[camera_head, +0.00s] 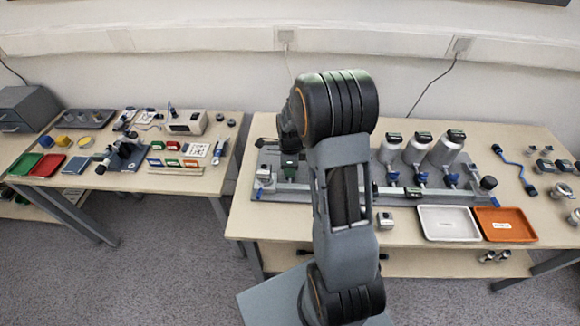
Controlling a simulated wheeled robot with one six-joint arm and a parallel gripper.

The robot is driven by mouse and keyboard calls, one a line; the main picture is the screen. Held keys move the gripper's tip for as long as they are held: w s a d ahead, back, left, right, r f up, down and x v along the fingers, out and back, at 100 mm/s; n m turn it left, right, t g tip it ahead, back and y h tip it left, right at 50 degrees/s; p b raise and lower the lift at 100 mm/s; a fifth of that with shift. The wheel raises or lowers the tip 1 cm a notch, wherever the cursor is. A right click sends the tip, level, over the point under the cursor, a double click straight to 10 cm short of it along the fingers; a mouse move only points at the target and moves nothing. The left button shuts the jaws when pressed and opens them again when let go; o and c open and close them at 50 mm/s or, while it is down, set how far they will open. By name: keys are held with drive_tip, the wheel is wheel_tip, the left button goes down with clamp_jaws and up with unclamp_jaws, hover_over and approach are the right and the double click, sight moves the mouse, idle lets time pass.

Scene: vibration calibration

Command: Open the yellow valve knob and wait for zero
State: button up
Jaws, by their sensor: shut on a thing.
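A grey rig board (285,196) lies on the right-hand table. A metal pipe line (300,187) runs along its front, with blue-handled fittings and dark end pieces. Three silver canisters with dark tops, one of them a large canister (447,149), stand at the back right of the rig. I cannot make out a yellow valve knob on the rig; my arm covers its middle. My arm rises in front of the rig and bends away at the top. My gripper is not discernible; it is hidden behind the arm.
A white tray (448,232) and an orange tray (505,236) lie at the right table's front edge. A small metal block (385,220) sits beside them. The left table holds coloured trays and instruments. A floor gap separates the tables.

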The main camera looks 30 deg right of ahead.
drive_tip(key=o, duration=0.9)
drive_tip(key=shift+o, duration=0.2)
wheel_tip(320, 180, up, 14)
drive_tip(key=shift+p, duration=0.4)
drive_tip(key=shift+f, duration=0.1)
drive_tip(key=s+a+r+n+t+p, duration=0.1)
drive_tip(key=s+a+r+n, duration=0.3)
drive_tip(key=s+n, duration=0.4)
drive_tip(key=s+a+r+n+t+p, duration=0.2)
drive_tip(key=s+a+r+n, duration=0.3)
drive_tip(key=n, duration=1.1)
drive_tip(key=shift+s+a+t+p, duration=0.35)
drive_tip(key=shift+s+p, duration=0.5)
drive_tip(key=shift+s, duration=0.8)
